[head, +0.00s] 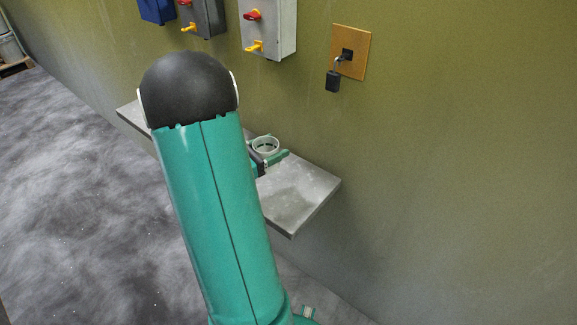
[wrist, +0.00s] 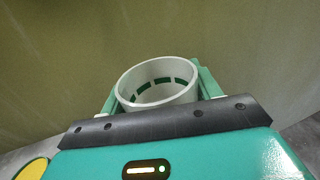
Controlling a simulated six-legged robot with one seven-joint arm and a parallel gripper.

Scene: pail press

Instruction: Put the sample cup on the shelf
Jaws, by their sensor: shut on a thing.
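The sample cup (head: 266,145) is a pale, round, open-topped cup, seen in the head view over the grey shelf (head: 305,192). In the wrist view the cup (wrist: 157,82) sits between the two green fingers, its mouth toward the camera. My gripper (head: 270,156) is shut on the cup; its fingers also show in the wrist view (wrist: 160,92). The cup's lower part is hidden, so I cannot tell whether it touches the shelf. My arm covers the middle of the shelf in the head view.
The green wall (head: 450,150) runs behind the shelf. Grey boxes (head: 270,28) with red and yellow knobs and a wooden plate (head: 362,45) with a hanging black padlock-like piece (head: 333,81) are on the wall above. The shelf's right end is bare.

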